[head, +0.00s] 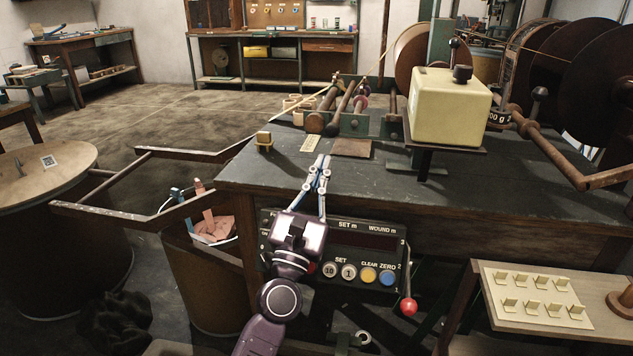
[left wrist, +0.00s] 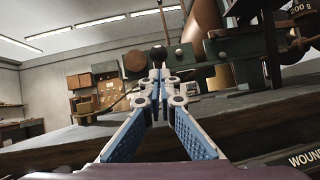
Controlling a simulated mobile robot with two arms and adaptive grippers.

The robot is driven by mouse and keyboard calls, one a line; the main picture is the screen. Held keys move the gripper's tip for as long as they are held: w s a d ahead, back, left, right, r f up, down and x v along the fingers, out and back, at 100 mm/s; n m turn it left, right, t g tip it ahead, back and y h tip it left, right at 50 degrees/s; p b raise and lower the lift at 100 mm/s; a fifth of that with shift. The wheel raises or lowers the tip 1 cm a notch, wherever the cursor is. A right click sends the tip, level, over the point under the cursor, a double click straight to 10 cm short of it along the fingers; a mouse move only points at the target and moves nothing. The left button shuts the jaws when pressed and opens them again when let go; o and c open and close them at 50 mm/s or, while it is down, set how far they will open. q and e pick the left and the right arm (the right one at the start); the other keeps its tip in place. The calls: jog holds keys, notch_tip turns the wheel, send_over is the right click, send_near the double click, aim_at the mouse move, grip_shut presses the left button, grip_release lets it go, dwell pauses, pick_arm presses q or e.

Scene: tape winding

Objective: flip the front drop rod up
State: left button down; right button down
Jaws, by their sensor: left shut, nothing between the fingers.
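Several rods (head: 343,108) with round ends lean in a green bracket (head: 385,126) on the dark bench; I take the front drop rod to be among them but cannot tell which. They slope rather than stand upright. My left gripper (head: 320,164) is shut and empty, above the bench's front edge, nearer to me than the rods and apart from them. In the left wrist view its fingertips (left wrist: 158,75) meet just below a black ball knob (left wrist: 158,53), with a round brown end (left wrist: 135,62) to the left. My right gripper is not in view.
A cream box (head: 447,105) stands right of the bracket. A small yellowish block (head: 264,140) and a brown plate (head: 352,147) lie on the bench. A counter panel (head: 350,262) hangs below its edge. A metal frame (head: 120,214) juts out left.

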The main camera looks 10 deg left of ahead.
pick_arm(q)
jog(key=shift+x, duration=1.95)
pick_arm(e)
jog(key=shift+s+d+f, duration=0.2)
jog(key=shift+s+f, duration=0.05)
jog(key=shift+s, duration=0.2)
pick_arm(q)
jog(key=shift+r, duration=0.1)
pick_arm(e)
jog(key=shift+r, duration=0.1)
